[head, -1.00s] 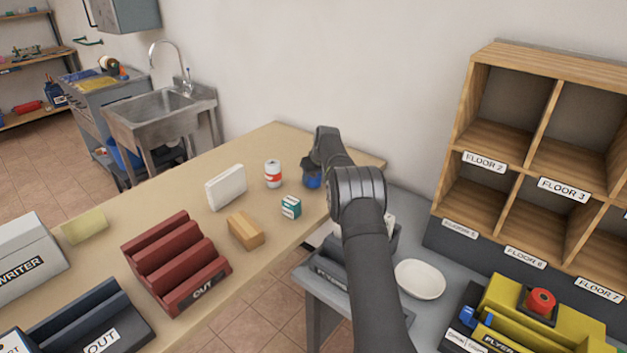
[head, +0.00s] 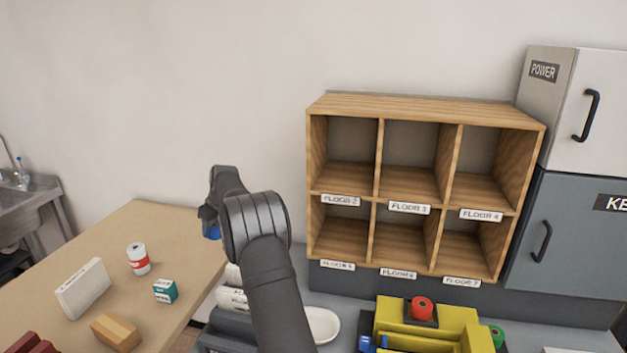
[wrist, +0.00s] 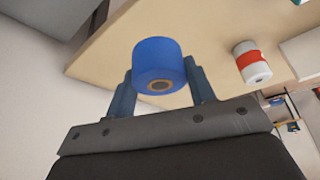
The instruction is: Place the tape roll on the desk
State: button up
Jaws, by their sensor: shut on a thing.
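The blue tape roll (wrist: 158,62) is between the two fingers of my gripper (wrist: 160,85) in the wrist view, its brown core facing the camera. My gripper is shut on it. In the head view only a bit of the blue roll (head: 211,231) shows below my gripper (head: 207,222), the rest being hidden by my arm. The roll appears over or beside the right end of the tan desk (head: 150,235). I cannot tell whether it touches the top.
On the desk are a white-and-red can (head: 138,259), a teal box (head: 165,291), a white box (head: 82,289) and a tan block (head: 116,331). A wooden pigeonhole shelf (head: 425,108) stands to the right. A white dish (head: 322,326) and yellow machine (head: 450,340) sit on the grey counter.

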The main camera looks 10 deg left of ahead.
jog(key=s+d+f+m+t+h, duration=0.1)
jog(key=s+d+m, duration=0.15)
jog(key=d, duration=1.65)
jog(key=s+d+f+m+t+h, duration=0.15)
jog(key=d+m, duration=0.25)
jog(key=d, duration=1.6)
jog(key=s+d+f+m+h, duration=0.15)
jog(key=d+m, duration=0.25)
jog(key=d, duration=1.5)
jog(key=s+a+f+m, duration=0.3)
jog(key=s+a+f, duration=0.1)
jog(key=s+a, duration=0.1)
jog(key=shift+s+a, duration=0.2)
jog(key=shift+a, duration=0.65)
jog(key=shift+t, duration=0.25)
